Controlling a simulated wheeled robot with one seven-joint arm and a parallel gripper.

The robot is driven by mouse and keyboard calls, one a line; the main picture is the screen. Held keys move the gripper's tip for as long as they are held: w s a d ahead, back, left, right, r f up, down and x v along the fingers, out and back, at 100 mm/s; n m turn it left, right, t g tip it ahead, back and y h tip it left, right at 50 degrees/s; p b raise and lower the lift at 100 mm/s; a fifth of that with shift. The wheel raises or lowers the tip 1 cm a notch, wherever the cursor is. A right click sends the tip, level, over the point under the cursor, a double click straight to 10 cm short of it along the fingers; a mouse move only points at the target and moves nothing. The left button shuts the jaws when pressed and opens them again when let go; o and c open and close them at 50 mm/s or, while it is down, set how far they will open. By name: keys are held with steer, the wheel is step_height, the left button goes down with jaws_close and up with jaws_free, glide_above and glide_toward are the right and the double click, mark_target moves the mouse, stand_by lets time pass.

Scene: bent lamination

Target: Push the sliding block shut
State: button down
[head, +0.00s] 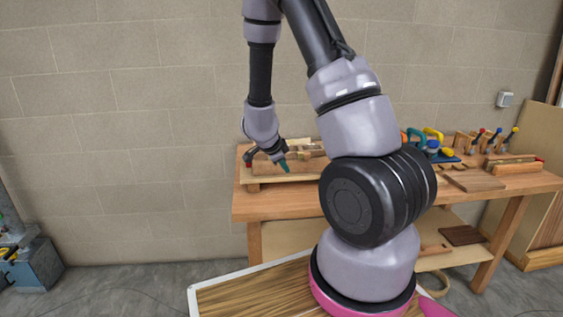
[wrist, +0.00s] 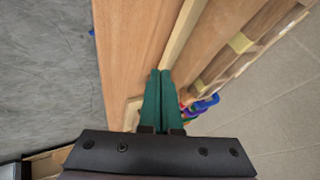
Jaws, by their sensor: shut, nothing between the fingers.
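My gripper (head: 286,166) is over the left end of the workbench in the head view. Its two green fingers are together with nothing between them; they also show in the wrist view (wrist: 160,74). The fingertips are beside a pale wooden strip (wrist: 184,32); I cannot tell whether they touch it. A pale board (head: 290,178) lies on the bench there, with wooden pieces (head: 305,155) behind the fingers. I cannot tell for sure which piece is the sliding block. My gripper and its fingers hide part of the wood below.
The workbench (head: 242,208) stands by a block wall. Coloured clamps (head: 430,138) and hand tools (head: 482,138) are on its right side, with loose boards (head: 475,181) in front. Wooden forms (wrist: 240,42) run along the right in the wrist view. Bare bench (wrist: 125,45) shows left of the fingers.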

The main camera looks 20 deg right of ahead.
mark_target(292, 162)
steer(key=w+d+f, duration=0.2)
steer(key=w, duration=0.1)
steer(key=w+d+f, duration=0.1)
steer(key=shift+w+f, duration=0.2)
steer(key=shift+w, duration=0.1)
steer(key=shift+w+d, duration=0.1)
steer(key=shift+w, duration=0.3)
steer(key=w, duration=0.2)
steer(key=w+d, duration=0.1)
steer(key=shift+w, duration=0.35)
steer(key=shift+s, duration=0.15)
